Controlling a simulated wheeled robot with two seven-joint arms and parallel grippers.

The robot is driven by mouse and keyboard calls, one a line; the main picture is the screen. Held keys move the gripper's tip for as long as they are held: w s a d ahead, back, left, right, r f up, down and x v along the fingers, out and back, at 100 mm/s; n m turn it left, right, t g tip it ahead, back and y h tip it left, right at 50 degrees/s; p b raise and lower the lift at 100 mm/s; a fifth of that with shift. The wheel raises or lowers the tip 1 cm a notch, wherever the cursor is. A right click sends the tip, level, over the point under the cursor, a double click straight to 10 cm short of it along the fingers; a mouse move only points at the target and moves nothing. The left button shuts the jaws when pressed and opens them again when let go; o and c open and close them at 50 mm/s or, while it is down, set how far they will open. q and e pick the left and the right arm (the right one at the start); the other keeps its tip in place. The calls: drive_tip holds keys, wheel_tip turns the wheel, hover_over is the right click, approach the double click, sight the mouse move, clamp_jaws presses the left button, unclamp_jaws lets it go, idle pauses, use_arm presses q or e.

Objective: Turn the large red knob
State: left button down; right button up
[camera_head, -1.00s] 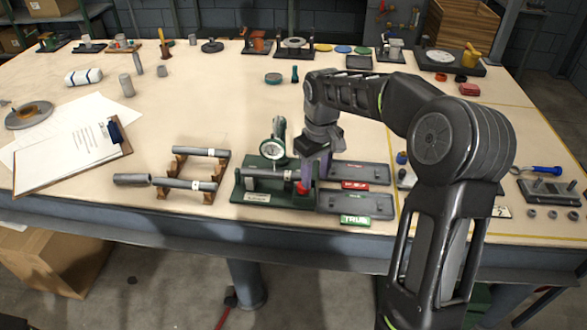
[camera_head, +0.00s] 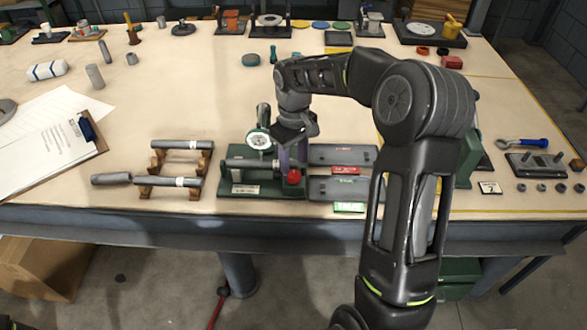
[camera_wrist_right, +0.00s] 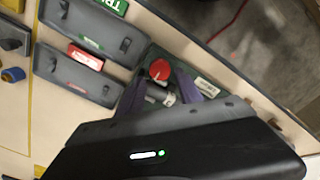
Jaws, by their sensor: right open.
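The large red knob (camera_head: 294,176) sits at the right end of a green bench fixture (camera_head: 235,190) that has a dial gauge (camera_head: 258,140) and a grey cylinder lying across it. In the right wrist view the knob (camera_wrist_right: 160,70) shows a pale pointer line on its face. My right gripper (camera_head: 292,160) points down just above and behind the knob. In the right wrist view its two purple fingers (camera_wrist_right: 158,88) are spread apart, with the knob near the gap between their tips. Contact with the knob cannot be told. My left gripper is not in view.
Two grey trays (camera_head: 345,155) with red and green labels lie right of the fixture. Grey cylinders on wooden stands (camera_head: 180,162) are to the left. A clipboard (camera_head: 40,150) lies further left. The table's front edge (camera_head: 150,212) is close.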

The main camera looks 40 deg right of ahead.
sight(294, 174)
drive_tip(key=shift+f, duration=2.15)
drive_tip(key=shift+c, duration=0.4)
clamp_jaws()
